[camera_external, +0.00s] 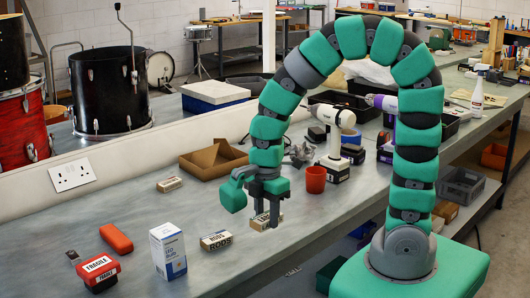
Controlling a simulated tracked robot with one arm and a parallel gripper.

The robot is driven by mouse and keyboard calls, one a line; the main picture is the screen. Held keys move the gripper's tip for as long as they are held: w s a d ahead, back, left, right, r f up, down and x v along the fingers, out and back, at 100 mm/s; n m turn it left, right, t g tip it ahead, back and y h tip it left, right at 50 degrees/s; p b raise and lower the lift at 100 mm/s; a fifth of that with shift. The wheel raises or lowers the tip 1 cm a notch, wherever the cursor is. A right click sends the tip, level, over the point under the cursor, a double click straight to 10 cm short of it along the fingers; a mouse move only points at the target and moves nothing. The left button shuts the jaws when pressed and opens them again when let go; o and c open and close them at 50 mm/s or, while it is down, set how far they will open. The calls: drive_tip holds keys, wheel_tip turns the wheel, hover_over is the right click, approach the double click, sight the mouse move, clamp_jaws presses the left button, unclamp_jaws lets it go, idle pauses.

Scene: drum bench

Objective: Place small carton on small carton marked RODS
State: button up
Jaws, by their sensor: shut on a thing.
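My gripper (266,205) points down over the front part of the bench, shut on a small carton (262,222). The held carton is pale with dark print, partly covered by the fingers. Its height above the bench is hard to tell. A small carton marked RODS (216,240) lies on the bench to the left of the held one and a little nearer the camera, apart from it. Another small carton (169,184) lies farther back on the left.
A white and blue bulb box (168,251) stands just left of the RODS carton. A red FRAGILE box (99,273) and an orange case (116,238) lie farther left. An open cardboard tray (205,172) and a red cup (316,180) stand behind. The bench (215,207) is clear behind the RODS carton.

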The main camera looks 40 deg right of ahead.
drive_tip(key=s, duration=0.3)
hover_over(216, 237)
drive_tip(key=shift+d+f, duration=0.1)
drive_tip(key=shift+f, duration=0.85)
drive_tip(key=shift+w+f+b, duration=0.1)
drive_tip(key=shift+f+b, duration=0.25)
drive_tip(key=shift+f, duration=1.35)
drive_tip(key=shift+f, duration=0.15)
drive_tip(key=o, duration=1)
wheel_tip(216, 237, up, 12)
drive_tip(key=shift+r, duration=0.15)
